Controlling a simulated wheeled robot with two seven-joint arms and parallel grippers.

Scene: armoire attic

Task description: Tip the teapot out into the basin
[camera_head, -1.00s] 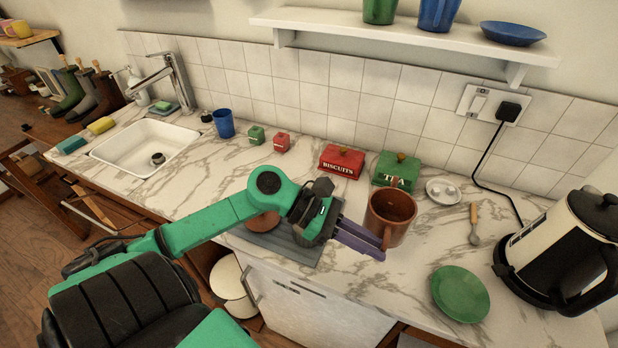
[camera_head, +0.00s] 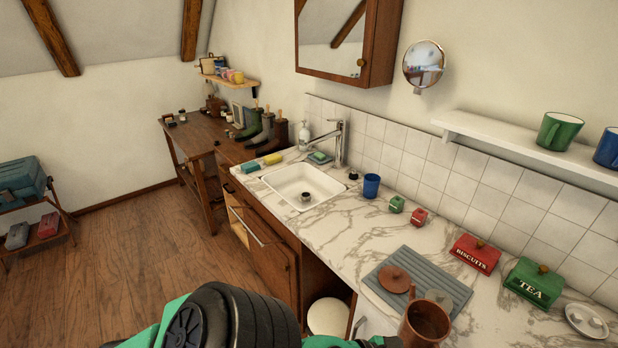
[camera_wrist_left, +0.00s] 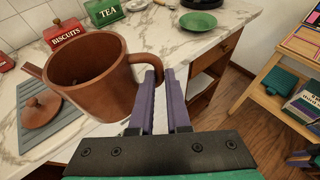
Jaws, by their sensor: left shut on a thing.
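The brown teapot (camera_head: 425,322) is at the bottom of the head view, by the front of the grey mat. It is open-topped and roughly upright; no contents can be made out. In the left wrist view the teapot (camera_wrist_left: 95,80) has its spout to the left and its handle between my purple fingers. My left gripper (camera_wrist_left: 167,88) is shut on that handle. Its fingers are hidden in the head view. The white basin (camera_head: 290,184) is sunk in the counter farther left, with a drain fitting in it. My right gripper is not in view.
A brown lid (camera_head: 395,278) lies on the grey ridged mat (camera_head: 372,290). The tap (camera_head: 340,145) stands behind the basin, with a blue cup (camera_head: 371,186) to its right. Sponges (camera_head: 272,159) lie left of it. The marble counter (camera_head: 335,235) between mat and basin is clear.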

